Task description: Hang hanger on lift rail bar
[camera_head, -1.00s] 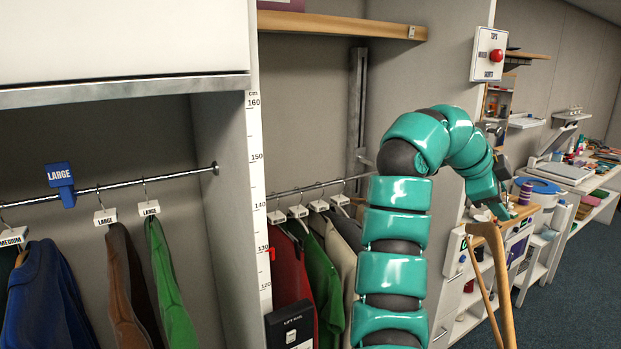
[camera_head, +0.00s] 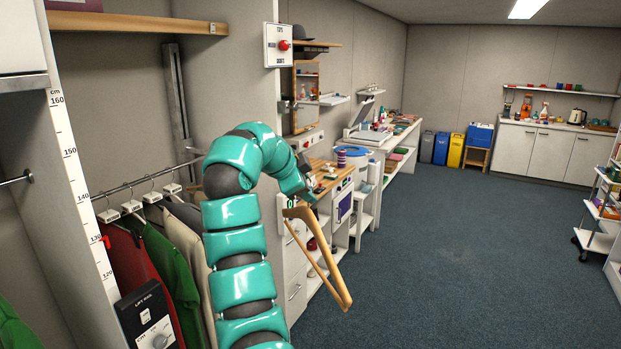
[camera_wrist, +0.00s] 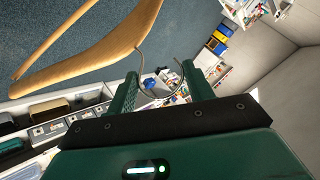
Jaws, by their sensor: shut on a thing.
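A wooden hanger (camera_head: 328,262) hangs tilted from my gripper (camera_head: 304,199) in the head view, out over the floor and right of the lift rail. In the wrist view its wooden shoulder (camera_wrist: 100,52) and metal hook (camera_wrist: 141,62) show, with the hook between the fingers of my gripper (camera_wrist: 160,84). My gripper is shut on the hanger near its hook; the exact contact is hard to see. The lift rail bar (camera_head: 135,183) is at the left in the head view.
A lift rail control box (camera_head: 146,318) stands below the rail. A scale strip (camera_head: 80,190) runs up the panel edge. A wooden shelf (camera_head: 135,23) is above the rail. A cluttered counter (camera_head: 330,177) lies behind my gripper. The blue carpet (camera_head: 450,250) at right is clear.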

